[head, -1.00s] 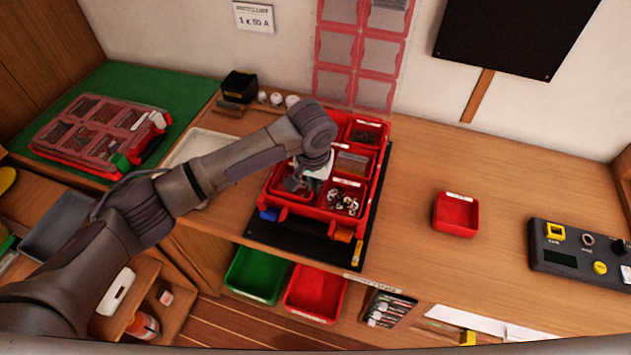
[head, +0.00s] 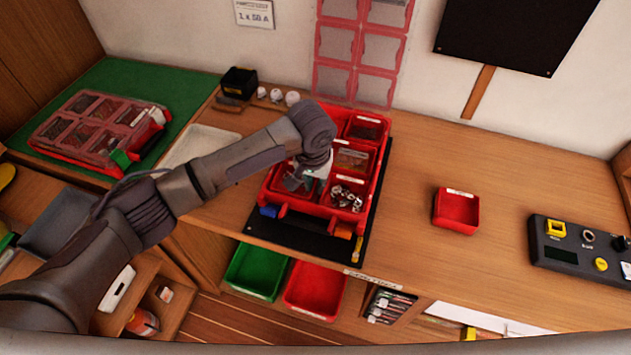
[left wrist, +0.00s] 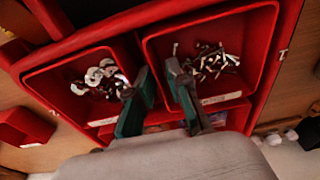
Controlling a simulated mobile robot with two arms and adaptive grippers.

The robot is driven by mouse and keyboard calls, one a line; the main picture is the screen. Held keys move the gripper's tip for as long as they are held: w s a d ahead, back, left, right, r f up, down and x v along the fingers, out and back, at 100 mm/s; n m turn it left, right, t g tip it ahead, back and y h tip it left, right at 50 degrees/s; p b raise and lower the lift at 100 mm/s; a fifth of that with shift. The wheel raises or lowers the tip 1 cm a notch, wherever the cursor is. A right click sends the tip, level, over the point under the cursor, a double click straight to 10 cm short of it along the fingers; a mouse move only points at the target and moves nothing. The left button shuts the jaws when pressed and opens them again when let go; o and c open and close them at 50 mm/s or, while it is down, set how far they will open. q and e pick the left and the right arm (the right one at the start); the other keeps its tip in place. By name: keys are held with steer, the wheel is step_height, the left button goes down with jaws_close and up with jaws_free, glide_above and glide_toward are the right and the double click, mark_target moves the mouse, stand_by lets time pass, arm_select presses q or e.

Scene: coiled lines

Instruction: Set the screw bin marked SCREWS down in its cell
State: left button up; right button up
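The red case (head: 375,185) stands on a black mat on the bench and has several cells with bins. In the left wrist view the screw bin (left wrist: 257,50), holding loose screws, sits in a front cell, its rim looking about level with the case. Its pale label is too small to read. In the head view my arm and gripper partly hide this bin. My left gripper (left wrist: 158,68) is open, its two fingers straddling the bin's wall on the side towards the bin of metal rings (left wrist: 97,78), with a gap between them. My right gripper is not in view.
An empty red bin (head: 456,212) stands on the bench to the right, with clear wood around it. A black device (head: 580,252) lies farther right. A closed case (head: 95,130) lies on the green mat at left. Green and red bins (head: 256,272) sit below the bench edge.

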arm_select(q)
steer(key=shift+o, duration=0.6)
step_height(320, 180, up, 12)
steer(key=s, duration=0.1)
steer(key=shift+s+a, duration=0.2)
steer(key=shift+a, duration=0.1)
steer(key=shift+f, duration=0.1)
